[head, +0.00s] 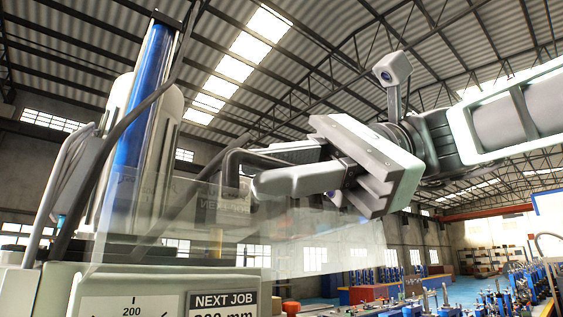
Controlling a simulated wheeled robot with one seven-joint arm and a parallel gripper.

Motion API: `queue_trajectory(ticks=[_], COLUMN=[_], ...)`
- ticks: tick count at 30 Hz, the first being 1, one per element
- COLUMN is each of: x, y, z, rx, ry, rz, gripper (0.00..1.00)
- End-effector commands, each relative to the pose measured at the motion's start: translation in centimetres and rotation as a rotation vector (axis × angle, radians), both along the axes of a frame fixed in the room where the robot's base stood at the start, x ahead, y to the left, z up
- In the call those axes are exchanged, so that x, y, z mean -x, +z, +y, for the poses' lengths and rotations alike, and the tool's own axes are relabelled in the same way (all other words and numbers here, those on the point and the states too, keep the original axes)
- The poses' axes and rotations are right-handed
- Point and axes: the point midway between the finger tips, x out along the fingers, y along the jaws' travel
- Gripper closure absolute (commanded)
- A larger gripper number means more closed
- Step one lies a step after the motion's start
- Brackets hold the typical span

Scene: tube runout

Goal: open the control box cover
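The control box (60,290) stands at the lower left, with a dial and a "NEXT JOB" label on its pale front. Its clear cover (325,258) is a see-through panel above the front, reaching out to the right. My gripper (240,172) comes in from the right, just above the cover's upper edge.
A blue upright column (148,95) with dark and grey cables rises behind the box at the left. Benches with many small blue and red items (480,300) lie far off at the lower right.

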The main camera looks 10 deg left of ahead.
Motion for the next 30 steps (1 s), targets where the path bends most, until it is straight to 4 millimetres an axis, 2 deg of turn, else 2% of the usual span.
queue_trajectory(ticks=[12,17,23,30], x=[0.1,-0.5,-2.6,-5.6], y=[0.1,0.2,1.0,2.6], z=[-0.1,-0.9,-4.1,-8.8], rx=[-0.002,-0.004,-0.003,-0.002], ry=[0.002,0.0,-0.002,-0.002], rz=[-0.003,-0.005,-0.006,-0.004], gripper=[0.8,0.8,0.8,0.8])
